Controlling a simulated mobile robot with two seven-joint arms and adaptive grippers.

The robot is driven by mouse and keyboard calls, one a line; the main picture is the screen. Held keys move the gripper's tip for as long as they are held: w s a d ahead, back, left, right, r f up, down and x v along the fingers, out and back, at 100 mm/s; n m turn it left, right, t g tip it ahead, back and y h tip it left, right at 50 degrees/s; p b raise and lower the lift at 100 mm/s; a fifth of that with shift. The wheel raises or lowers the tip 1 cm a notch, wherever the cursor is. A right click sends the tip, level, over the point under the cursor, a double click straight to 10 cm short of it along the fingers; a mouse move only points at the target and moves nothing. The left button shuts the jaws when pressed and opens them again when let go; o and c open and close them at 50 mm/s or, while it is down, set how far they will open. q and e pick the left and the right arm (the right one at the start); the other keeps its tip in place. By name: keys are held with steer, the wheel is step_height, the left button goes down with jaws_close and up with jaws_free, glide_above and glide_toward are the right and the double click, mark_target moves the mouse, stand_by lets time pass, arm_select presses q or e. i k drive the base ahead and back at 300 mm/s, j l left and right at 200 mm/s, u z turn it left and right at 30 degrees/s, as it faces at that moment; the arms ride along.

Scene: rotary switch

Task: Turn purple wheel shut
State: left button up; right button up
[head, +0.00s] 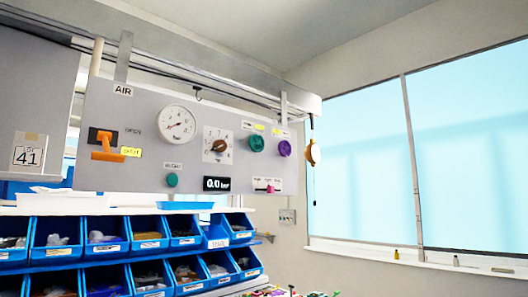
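The purple wheel (284,148) is a small round knob on the right part of a grey upright control panel (140,169) marked AIR. A green wheel (257,143) sits just to its left. A small yellow label is above each wheel. How far the purple wheel is turned is too small to tell. Neither of my grippers shows in the head view, and nothing covers the wheel.
The panel also carries an orange lever (107,147), a round gauge (177,124), a brown rotary knob (219,146) and a display (216,184). Blue bins (100,252) stand below it. A tan hanging object (313,153) is right of the panel.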

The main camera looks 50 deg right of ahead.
mark_target(285, 147)
steer(key=l+u, duration=0.3)
steer(key=l, duration=0.25)
steer(key=k+l+u, duration=0.25)
steer(key=l, duration=0.2)
steer(key=l+u, duration=0.1)
steer(key=l, duration=0.25)
steer(key=k+l+u, duration=0.1)
steer(key=l, duration=0.3)
steer(key=k+l+u, duration=0.1)
steer(key=l, duration=0.25)
steer(key=k+l, duration=0.15)
steer(key=l, duration=0.2)
steer(key=k+l, duration=0.15)
steer(key=l, duration=0.2)
steer(key=k+l, duration=0.1)
steer(key=l, duration=0.25)
